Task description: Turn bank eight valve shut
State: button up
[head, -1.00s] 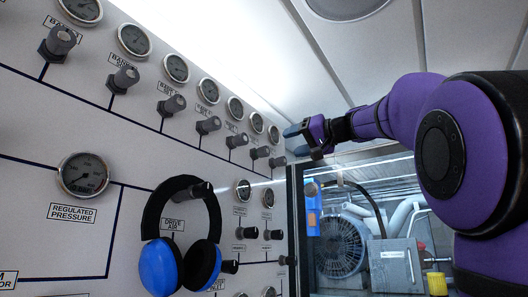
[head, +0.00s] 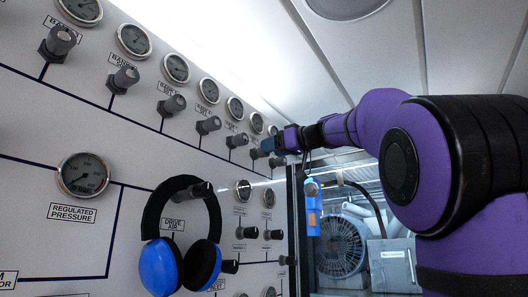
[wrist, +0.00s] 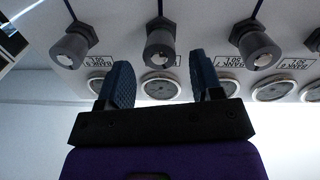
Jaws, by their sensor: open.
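A row of dark valve knobs runs along the upper wall panel, each with a gauge and a label. In the head view my gripper (head: 269,147) is up at the far end of this row and hides the last knobs. In the wrist view, which is upside down, my gripper (wrist: 162,84) is open and empty. A grey valve knob (wrist: 160,46) appears between its fingertips, apart from them. Another knob (wrist: 71,46) is to the left and one (wrist: 256,46) to the right.
Blue headphones (head: 156,265) hang on the panel below the row. A regulated pressure gauge (head: 83,174) is at the left. More small valves and gauges (head: 243,190) lie under the gripper. A window at the right shows a large fan (head: 342,246).

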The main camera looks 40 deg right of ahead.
jog(key=shift+x, duration=1.9)
jog(key=shift+c, duration=0.2)
jog(key=c, duration=0.9)
